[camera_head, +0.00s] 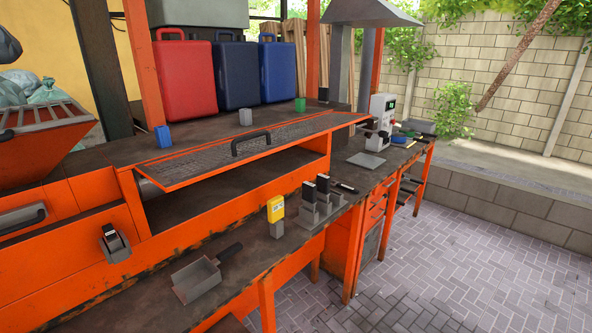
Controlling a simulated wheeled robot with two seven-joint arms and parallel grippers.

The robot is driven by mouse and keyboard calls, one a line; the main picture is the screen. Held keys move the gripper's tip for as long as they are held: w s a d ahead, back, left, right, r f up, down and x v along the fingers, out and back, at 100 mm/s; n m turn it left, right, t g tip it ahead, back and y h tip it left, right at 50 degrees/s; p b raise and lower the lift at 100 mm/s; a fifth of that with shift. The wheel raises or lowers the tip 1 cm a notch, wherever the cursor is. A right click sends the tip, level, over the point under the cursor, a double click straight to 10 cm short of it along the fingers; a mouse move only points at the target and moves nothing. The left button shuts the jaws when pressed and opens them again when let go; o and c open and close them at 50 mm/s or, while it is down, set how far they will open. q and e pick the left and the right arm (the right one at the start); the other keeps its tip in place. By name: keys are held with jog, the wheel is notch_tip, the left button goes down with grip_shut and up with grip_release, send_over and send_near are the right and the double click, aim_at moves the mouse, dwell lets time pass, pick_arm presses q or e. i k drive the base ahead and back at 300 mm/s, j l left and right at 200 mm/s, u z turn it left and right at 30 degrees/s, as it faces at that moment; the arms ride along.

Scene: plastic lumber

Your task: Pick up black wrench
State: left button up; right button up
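No black wrench can be made out for certain. A small dark, elongated item (345,188) lies on the workbench to the right of the grey block holder; it is too small to tell whether it is the wrench. Several small tools (408,136) lie at the bench's far end, some of them dark, too small to name. Neither of my grippers is in view.
The orange workbench (180,243) carries a grey scoop (196,281), a yellow-topped block (276,216) and a grey holder (315,213) with black-topped blocks. A raised mesh lid (200,165) has a black handle. Red (185,78) and blue cases stand behind. Paved floor (450,280) is clear at right.

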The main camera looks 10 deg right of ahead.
aim_at(338, 184)
jog(key=i+l+u, duration=0.15)
jog(key=l, duration=0.2)
jog(key=i+l+u, duration=0.15)
jog(key=l, duration=0.25)
jog(key=i+l+u, duration=0.2)
jog(key=l, duration=0.2)
jog(key=l+u, duration=0.15)
jog(key=l, duration=0.25)
jog(key=i, duration=0.05)
